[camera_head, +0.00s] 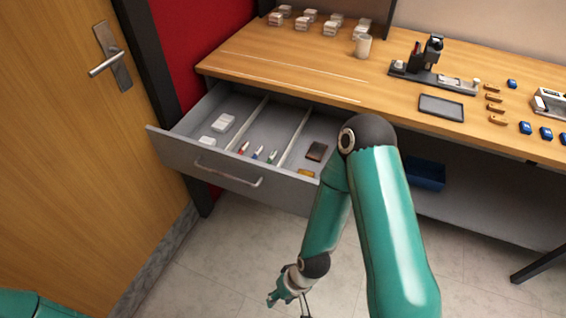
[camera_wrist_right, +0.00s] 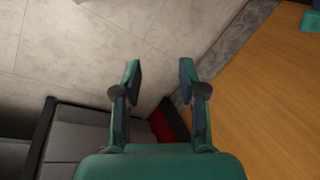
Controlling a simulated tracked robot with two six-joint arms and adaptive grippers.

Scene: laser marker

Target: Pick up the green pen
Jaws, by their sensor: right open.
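The green pen (camera_head: 272,157) is small in the head view. It lies in the middle compartment of the open grey drawer (camera_head: 222,172), to the right of a blue pen (camera_head: 257,153) and a red pen (camera_head: 243,149). My right gripper (camera_head: 288,302) hangs in front of the drawer, low in the picture and apart from the pens. In the right wrist view its two fingers (camera_wrist_right: 159,80) are spread, with nothing between them but floor behind. I cannot make out the pens in that view. My left gripper is not in view.
White boxes (camera_head: 222,123) lie in the left compartment; a dark item (camera_head: 316,151) and a yellow item (camera_head: 306,173) lie in the right one. The wooden desk (camera_head: 260,60) above holds a cup (camera_head: 363,46) and a tray (camera_head: 441,107). A door (camera_head: 70,150) stands left.

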